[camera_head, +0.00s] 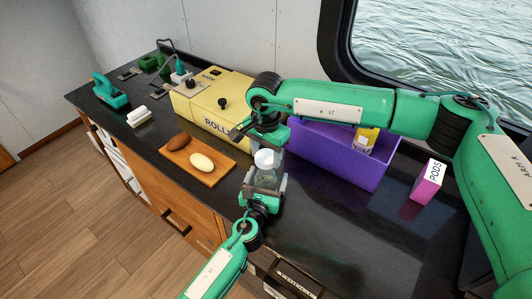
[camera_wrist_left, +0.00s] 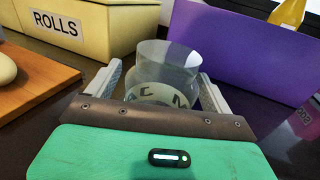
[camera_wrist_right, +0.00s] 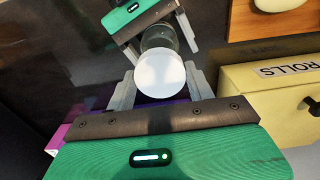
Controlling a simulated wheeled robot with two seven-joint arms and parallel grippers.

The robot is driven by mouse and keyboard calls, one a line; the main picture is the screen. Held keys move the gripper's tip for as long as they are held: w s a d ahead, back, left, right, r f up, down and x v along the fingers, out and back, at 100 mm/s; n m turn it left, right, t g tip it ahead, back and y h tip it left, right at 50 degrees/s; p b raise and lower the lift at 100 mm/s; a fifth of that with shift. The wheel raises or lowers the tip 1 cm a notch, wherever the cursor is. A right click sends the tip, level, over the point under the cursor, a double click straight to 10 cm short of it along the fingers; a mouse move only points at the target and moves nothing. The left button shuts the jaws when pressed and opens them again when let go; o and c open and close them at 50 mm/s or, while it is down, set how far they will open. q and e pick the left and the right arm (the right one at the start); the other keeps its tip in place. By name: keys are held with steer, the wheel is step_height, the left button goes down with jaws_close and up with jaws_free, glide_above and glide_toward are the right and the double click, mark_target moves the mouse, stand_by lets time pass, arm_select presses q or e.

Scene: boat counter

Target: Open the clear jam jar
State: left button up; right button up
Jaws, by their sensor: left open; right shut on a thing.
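In the left wrist view the jar's lettered label (camera_wrist_left: 160,95) shows below the clear top. My left gripper (camera_head: 266,184) is open, with one finger on each side of the jar's body and gaps beside it. My right gripper (camera_wrist_right: 160,76) is above it, shut on the lid, whose white disc (camera_wrist_right: 160,68) sits between the fingers. The jar's lower part is partly hidden by my left gripper.
A wooden board (camera_head: 205,177) with a brown and a pale roll lies left of the jar. Behind are a yellow ROLLS box (camera_head: 205,112) and a purple bin (camera_head: 370,175). A pink PODS box (camera_head: 428,181) stands at right. The dark counter right of the jar is clear.

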arm_select(q)
steer(key=b+v, duration=0.1)
steer(key=v, duration=1.1)
steer(key=shift+b, duration=0.4)
arm_select(e)
steer(key=shift+f, duration=0.9)
arm_select(q)
steer(key=shift+a, duration=0.1)
